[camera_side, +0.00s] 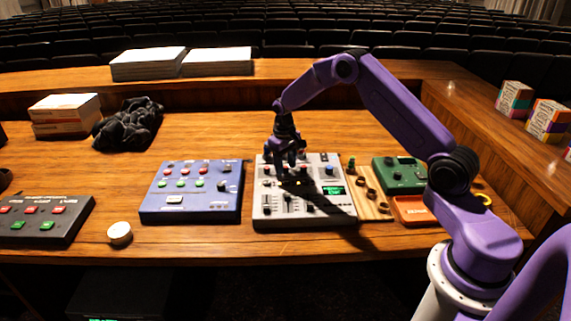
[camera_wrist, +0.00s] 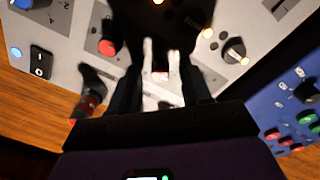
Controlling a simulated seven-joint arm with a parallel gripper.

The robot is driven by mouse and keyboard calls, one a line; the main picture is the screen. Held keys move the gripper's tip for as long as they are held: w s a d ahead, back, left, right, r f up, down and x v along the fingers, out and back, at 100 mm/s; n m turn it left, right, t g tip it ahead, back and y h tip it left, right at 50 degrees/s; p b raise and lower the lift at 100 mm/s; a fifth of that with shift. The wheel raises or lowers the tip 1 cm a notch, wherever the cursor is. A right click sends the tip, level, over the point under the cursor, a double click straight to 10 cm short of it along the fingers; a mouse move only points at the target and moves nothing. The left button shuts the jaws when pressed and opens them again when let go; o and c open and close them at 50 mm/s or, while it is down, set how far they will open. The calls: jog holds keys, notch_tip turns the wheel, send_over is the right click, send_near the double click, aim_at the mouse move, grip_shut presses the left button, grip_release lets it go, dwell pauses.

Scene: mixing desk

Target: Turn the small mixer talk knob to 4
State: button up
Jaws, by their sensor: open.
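The small mixer (camera_side: 262,214) is a light grey console in the middle of the desk, with sliders, knobs and a green display (camera_side: 334,190). My gripper (camera_side: 287,166) hangs over its upper part, fingers down. In the wrist view my gripper (camera_wrist: 161,60) is open, with its two light fingertips apart above the grey panel (camera_wrist: 72,30). A black knob with a pale pointer (camera_wrist: 236,52) shows to the right of the fingers, and a red cap (camera_wrist: 106,47) to the left. No talk label or number is readable, so I cannot tell which knob is talk.
A blue panel (camera_side: 150,206) stands close on the mixer's left. A wooden strip with dark rings (camera_side: 368,206), a green box (camera_side: 400,173) and an orange box (camera_side: 412,210) are on its right. A round white puck (camera_side: 119,233) lies farther left. Open desk lies behind the panels.

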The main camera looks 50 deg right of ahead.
jog(key=shift+f, duration=0.1)
grip_shut()
dwell(0.3)
jog(key=m, duration=0.5)
jog(key=shift+m, duration=0.4)
jog(key=m, duration=0.5)
jog(key=shift+w+m, duration=0.1)
jog(key=shift+m, duration=0.3)
grip_release()
